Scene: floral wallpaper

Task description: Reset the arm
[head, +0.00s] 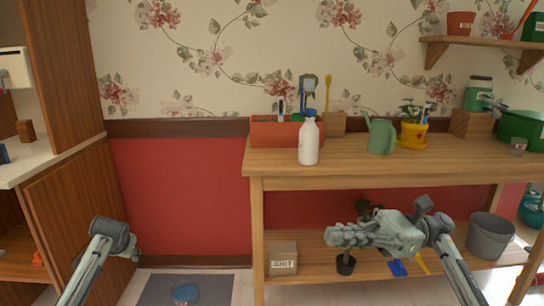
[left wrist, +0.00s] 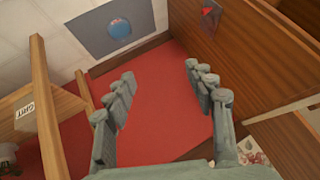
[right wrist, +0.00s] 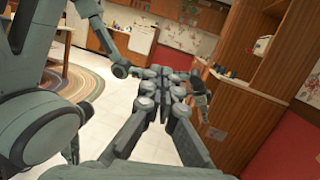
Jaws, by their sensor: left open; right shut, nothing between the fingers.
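My right gripper (head: 334,236) reaches leftward across the front of the wooden workbench in the head view, below the tabletop. Its fingers are closed together and hold nothing; the right wrist view shows them meeting (right wrist: 166,76). My left arm (head: 98,262) shows at the lower left of the head view, but its fingers cannot be made out there. In the left wrist view my left gripper (left wrist: 160,80) has its fingers spread wide, with nothing between them and the red wall panel behind.
The workbench (head: 400,160) carries a white bottle (head: 308,142), an orange planter box (head: 275,134) and a green watering can (head: 380,135). A wooden cabinet (head: 75,210) stands at left.

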